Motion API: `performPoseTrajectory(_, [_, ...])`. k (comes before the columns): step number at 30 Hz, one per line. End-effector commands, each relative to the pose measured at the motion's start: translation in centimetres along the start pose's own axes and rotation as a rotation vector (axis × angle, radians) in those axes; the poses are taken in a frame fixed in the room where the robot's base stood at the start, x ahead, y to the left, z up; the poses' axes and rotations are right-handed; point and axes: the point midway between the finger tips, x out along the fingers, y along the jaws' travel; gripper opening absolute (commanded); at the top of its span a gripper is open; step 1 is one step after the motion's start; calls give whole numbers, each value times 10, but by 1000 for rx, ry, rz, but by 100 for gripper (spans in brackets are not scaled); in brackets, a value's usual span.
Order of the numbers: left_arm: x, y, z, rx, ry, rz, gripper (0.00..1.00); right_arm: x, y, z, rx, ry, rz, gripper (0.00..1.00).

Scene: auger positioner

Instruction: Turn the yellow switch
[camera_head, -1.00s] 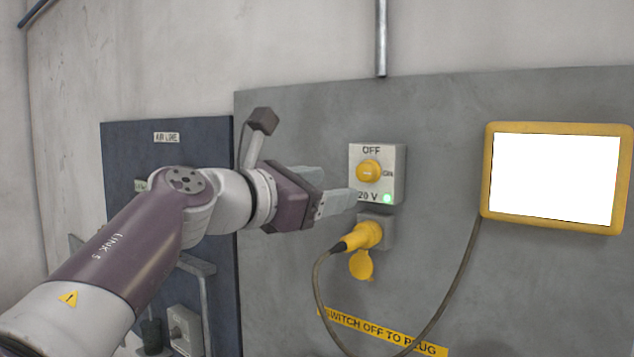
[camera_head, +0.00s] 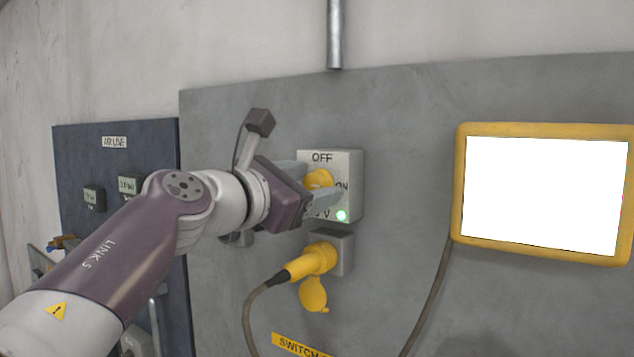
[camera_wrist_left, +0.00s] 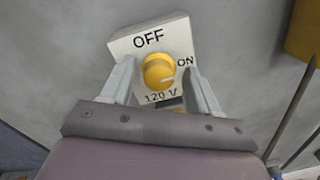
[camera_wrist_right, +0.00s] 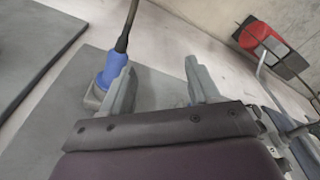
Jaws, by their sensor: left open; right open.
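The yellow switch (camera_head: 318,180) is a round knob on a grey box (camera_head: 352,170) marked OFF and ON, with a lit green lamp (camera_head: 341,215). My left gripper (camera_head: 318,188) is open in front of the box and partly covers the knob. In the left wrist view the yellow switch (camera_wrist_left: 158,70) sits between the two open fingers (camera_wrist_left: 160,75), with a pale mark pointing right, toward ON. Whether the fingers touch it I cannot tell. My right gripper (camera_wrist_right: 160,75) shows only in its wrist view, open, with a blue connector (camera_wrist_right: 113,65) beside its left finger.
Below the box a yellow plug (camera_head: 310,262) with a cable sits in a socket (camera_head: 343,252), its yellow cap (camera_head: 313,294) hanging down. A yellow-framed screen (camera_head: 460,190) is to the right. A dark blue panel (camera_head: 90,150) is at left. A grey conduit (camera_head: 335,35) runs above.

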Motion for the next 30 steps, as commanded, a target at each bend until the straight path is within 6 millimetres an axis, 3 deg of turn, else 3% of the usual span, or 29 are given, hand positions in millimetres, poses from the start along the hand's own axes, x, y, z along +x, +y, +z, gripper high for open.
performPoseTrajectory(2, [0, 0, 0, -1, 1, 0, 61, 0, 0, 0, 0, 0, 0, 61])
performPoseTrajectory(3, [0, 0, -1, -1, 1, 0, 55, 0, 0, 0, 0, 0, 0, 61])
performPoseTrajectory(8, [0, 0, -1, -1, 3, -1, 5, 0, 0, 0, 0, 0, 0, 61])
performPoseTrajectory(20, [2, -1, -4, -35, 8, -5, 5, -2, 0, 0, 0, 0, 0, 61])
performPoseTrajectory(30, [3, -1, -5, -257, 7, -3, 5, -14, 0, -2, 0, 0, 0, 61])
